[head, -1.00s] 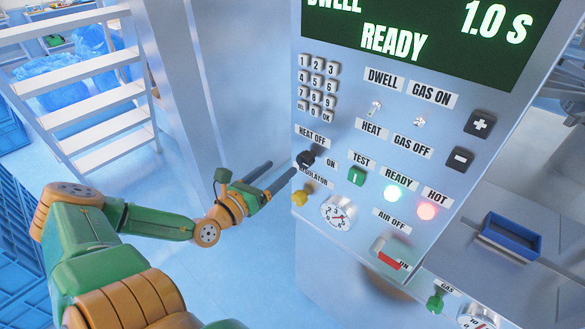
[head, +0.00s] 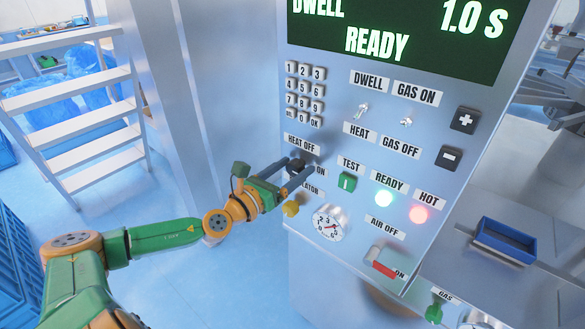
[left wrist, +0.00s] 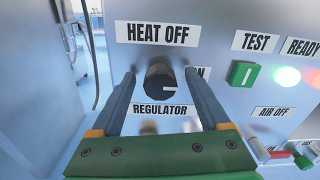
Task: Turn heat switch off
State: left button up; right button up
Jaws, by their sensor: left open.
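The heat switch is a black round knob (left wrist: 160,80) with a white mark, just under the HEAT OFF label (left wrist: 158,33) on the machine's panel. In the left wrist view the white mark points right, toward the partly hidden ON label. My left gripper (left wrist: 161,88) is open, with one finger on each side of the knob. I cannot tell whether the fingers touch it. In the head view my left gripper (head: 292,172) reaches the panel from the left and partly covers the knob (head: 297,164). My right gripper is not in view.
Close by on the panel are the green TEST button (head: 347,182), the yellow regulator knob (head: 291,208), a gauge (head: 329,224) and the keypad (head: 305,94). READY and HOT lamps glow. A red-and-white air switch (head: 381,262) sits lower. White stairs (head: 85,105) stand at left.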

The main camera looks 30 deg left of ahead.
pick_arm(q)
jog(key=shift+w, duration=0.1)
grip_shut()
jog(key=shift+n, duration=0.3)
jog(key=n+b, duration=0.1)
jog(key=n, duration=0.2)
jog(key=shift+f, duration=0.1)
jog(key=n, duration=0.4)
jog(key=shift+n+p, duration=0.3)
jog(key=n+p, duration=0.1)
jog(key=n, duration=0.4)
jog(key=shift+p, duration=0.4)
jog(key=shift+n+p, duration=0.9)
jog(key=shift+n, duration=1.6)
jog(key=shift+y, duration=0.3)
